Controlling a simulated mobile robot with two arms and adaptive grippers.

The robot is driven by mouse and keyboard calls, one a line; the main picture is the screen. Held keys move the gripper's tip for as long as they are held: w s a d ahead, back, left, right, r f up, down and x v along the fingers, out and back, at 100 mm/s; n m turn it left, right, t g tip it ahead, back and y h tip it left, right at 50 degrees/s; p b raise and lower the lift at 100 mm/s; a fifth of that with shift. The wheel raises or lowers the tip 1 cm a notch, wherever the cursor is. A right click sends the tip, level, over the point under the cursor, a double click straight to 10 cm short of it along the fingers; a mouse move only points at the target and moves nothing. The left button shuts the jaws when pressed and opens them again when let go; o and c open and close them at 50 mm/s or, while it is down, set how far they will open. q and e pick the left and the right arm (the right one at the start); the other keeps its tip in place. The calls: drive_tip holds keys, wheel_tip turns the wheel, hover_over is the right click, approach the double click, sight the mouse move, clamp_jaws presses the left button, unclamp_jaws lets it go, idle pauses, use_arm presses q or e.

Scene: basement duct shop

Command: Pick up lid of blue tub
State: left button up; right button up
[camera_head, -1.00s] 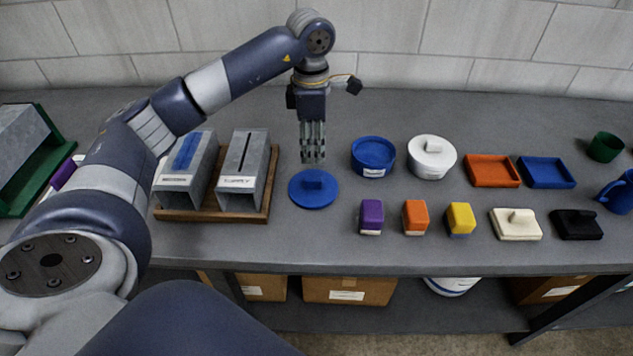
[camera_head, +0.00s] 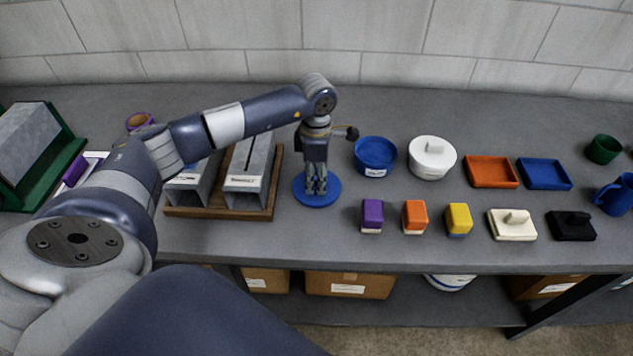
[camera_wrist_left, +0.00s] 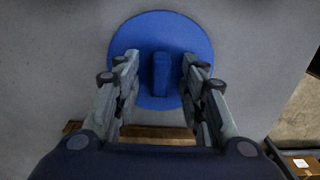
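The round blue lid (camera_head: 328,196) lies flat on the grey bench, in front of the open blue tub (camera_head: 375,158). In the left wrist view the lid (camera_wrist_left: 190,36) shows its raised bar handle (camera_wrist_left: 161,76) standing between my fingers. My left gripper (camera_head: 317,190) points down over the lid. In the wrist view its two fingers (camera_wrist_left: 160,72) are apart, one on each side of the handle, with a gap to it on both sides. In the head view the gripper hides the handle. My right gripper is in no view.
Left of the lid, a wooden base (camera_head: 222,213) holds two metal duct boxes. To the right stand a white lidded tub (camera_head: 432,158), a purple block (camera_head: 372,214), an orange block (camera_head: 415,215) and a yellow block (camera_head: 458,218). Orange (camera_head: 491,171) and blue (camera_head: 544,173) trays lie farther right.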

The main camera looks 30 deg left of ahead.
use_arm(q)
drive_tip(key=shift+c, duration=0.5)
clamp_jaws()
drive_tip(key=shift+r, duration=0.15)
